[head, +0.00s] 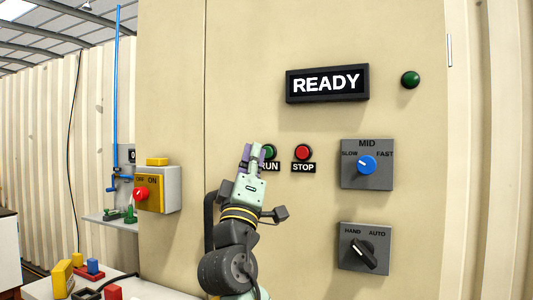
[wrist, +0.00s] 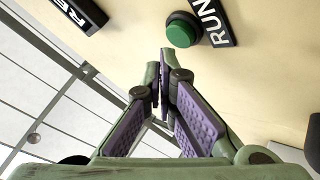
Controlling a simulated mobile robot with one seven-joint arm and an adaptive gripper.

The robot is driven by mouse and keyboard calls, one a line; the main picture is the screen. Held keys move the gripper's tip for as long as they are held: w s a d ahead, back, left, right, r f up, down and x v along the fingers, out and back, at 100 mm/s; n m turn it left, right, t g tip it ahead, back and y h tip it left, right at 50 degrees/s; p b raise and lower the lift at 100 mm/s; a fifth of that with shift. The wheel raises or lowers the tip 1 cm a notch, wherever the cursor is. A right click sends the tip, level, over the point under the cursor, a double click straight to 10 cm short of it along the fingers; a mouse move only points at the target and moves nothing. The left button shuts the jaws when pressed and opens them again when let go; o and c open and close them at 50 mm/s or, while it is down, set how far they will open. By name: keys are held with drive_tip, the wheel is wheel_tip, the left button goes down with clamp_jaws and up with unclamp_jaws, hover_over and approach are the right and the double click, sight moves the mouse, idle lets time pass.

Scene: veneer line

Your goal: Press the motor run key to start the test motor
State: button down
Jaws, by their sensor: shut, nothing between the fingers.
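The green run key (head: 269,152) sits on the beige panel above a black label reading RUN (head: 270,167). It also shows in the wrist view (wrist: 183,30) next to its label. My gripper (head: 252,152) is shut and empty, its green and purple fingertips overlapping the left edge of the key and label in the head view. In the wrist view the shut fingertips (wrist: 162,55) show just below the key and look apart from it. I cannot tell the exact gap to the panel.
A red stop key (head: 303,152) is right of the run key. A READY display (head: 327,84), green lamp (head: 410,79), blue speed knob (head: 367,165) and HAND/AUTO selector (head: 365,250) are on the panel. A yellow box with red switch (head: 150,190) juts out at left.

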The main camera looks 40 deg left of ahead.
drive_tip(key=shift+w, duration=0.1)
idle(0.4)
drive_tip(key=shift+w+a, duration=0.1)
drive_tip(key=shift+w, duration=0.2)
drive_tip(key=shift+w+a, duration=0.1)
drive_tip(key=shift+w, duration=0.3)
idle(0.6)
idle(0.4)
drive_tip(key=shift+s+d, duration=0.2)
drive_tip(key=shift+s, duration=0.6)
drive_tip(key=shift+s, duration=0.1)
drive_tip(key=shift+s+d+b, duration=0.1)
drive_tip(key=shift+s+d, duration=0.1)
drive_tip(key=shift+s, duration=0.6)
drive_tip(key=shift+s+d+b, duration=0.1)
drive_tip(key=shift+s+d, duration=0.1)
drive_tip(key=shift+s, duration=0.55)
drive_tip(key=shift+s+d+b, duration=0.1)
drive_tip(key=shift+s+d, duration=0.1)
drive_tip(key=shift+s, duration=0.6)
